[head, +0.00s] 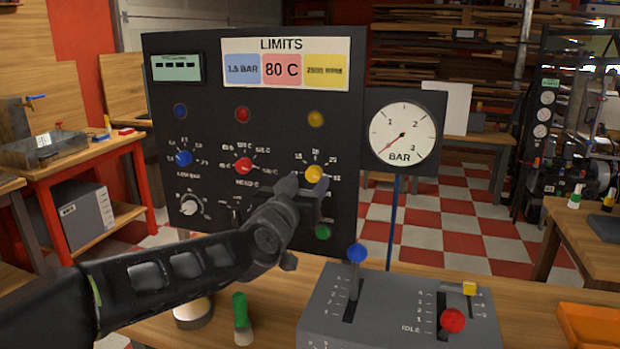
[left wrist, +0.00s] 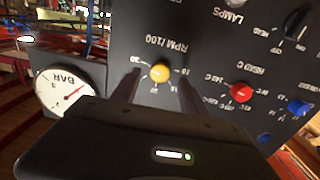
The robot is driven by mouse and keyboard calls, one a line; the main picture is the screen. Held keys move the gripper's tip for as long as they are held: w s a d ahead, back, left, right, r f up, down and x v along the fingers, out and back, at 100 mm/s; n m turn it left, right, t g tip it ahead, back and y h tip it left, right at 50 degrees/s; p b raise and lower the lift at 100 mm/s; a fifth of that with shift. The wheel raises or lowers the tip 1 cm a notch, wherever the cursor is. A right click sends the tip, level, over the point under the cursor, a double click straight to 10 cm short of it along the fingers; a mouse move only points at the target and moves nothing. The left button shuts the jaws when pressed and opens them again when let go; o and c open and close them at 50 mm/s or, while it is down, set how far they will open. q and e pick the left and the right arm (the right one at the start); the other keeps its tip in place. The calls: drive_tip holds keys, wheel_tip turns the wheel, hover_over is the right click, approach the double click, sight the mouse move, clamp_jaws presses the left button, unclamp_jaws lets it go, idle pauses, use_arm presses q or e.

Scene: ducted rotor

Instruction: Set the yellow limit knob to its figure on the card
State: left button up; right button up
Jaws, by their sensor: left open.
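The yellow limit knob (head: 314,173) is on the black panel (head: 270,130), at its right side below a yellow lamp. Its scale reads RPM /100 in the left wrist view, where the knob (left wrist: 160,73) appears upside down. The card (head: 285,63) headed LIMITS shows 1.5 BAR, 80 C and a yellow field that seems to read 2500 RPM. My left gripper (head: 304,188) is open at the yellow knob. In the left wrist view its fingers (left wrist: 155,92) stand on either side of the knob, with gaps. The knob's exact pointer setting is hard to read. My right gripper is not in view.
A blue knob (head: 183,158) and a red knob (head: 243,166) sit left on the panel. A pressure gauge (head: 402,134) stands right of it. A grey lever console (head: 400,310) with blue and red balls is in front. A green-topped item (head: 240,310) stands on the bench.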

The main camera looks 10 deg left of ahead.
sight(314, 174)
use_arm(q)
drive_tip(key=shift+w, duration=1.45)
drive_tip(key=shift+d, duration=0.1)
drive_tip(key=shift+c, duration=0.5)
clamp_jaws()
